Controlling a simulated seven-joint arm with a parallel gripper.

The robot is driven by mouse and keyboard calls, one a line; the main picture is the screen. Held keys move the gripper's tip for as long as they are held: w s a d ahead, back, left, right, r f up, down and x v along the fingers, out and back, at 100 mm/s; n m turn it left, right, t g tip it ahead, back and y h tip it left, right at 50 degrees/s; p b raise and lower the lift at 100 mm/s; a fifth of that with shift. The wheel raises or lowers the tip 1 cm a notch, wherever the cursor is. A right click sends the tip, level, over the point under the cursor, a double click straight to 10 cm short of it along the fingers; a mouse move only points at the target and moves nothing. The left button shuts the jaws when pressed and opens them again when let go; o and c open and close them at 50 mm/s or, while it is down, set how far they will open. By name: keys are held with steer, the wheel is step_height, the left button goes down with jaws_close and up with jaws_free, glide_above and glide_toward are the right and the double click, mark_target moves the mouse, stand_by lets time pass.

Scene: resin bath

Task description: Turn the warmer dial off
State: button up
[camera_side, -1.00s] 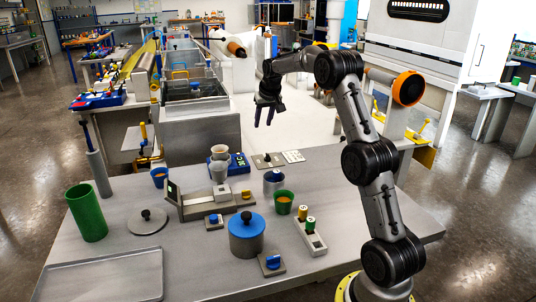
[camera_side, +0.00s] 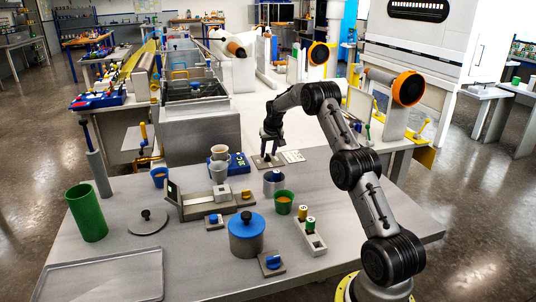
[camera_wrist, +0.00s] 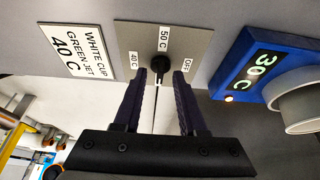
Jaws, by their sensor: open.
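The warmer dial is a black knob (camera_wrist: 161,65) on a grey plate (camera_wrist: 198,42) marked 40 C, 50 C and OFF; the plate also shows in the side view (camera_side: 259,162). A pale mark shows at the knob's lower edge in the wrist view, but I cannot tell its setting surely. My gripper (camera_wrist: 161,78) is open and points down, its fingertips on either side of the knob; I cannot tell whether they touch it. In the side view my gripper (camera_side: 269,153) is low over the plate. The blue warmer (camera_wrist: 226,72) has a display reading 30 C.
A white card (camera_wrist: 70,50) reading "WHITE CUP GREEN JET 40 C" lies beside the dial plate. A pale cup (camera_wrist: 300,104) stands at the warmer. A metal pot (camera_side: 273,183), a green cup (camera_side: 283,203) and a blue-lidded pot (camera_side: 246,240) stand nearer the front.

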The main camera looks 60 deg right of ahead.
steer(key=shift+w+d+f, duration=0.15)
steer(key=shift+d+f, duration=0.05)
steer(key=shift+f, duration=0.35)
jaws_close()
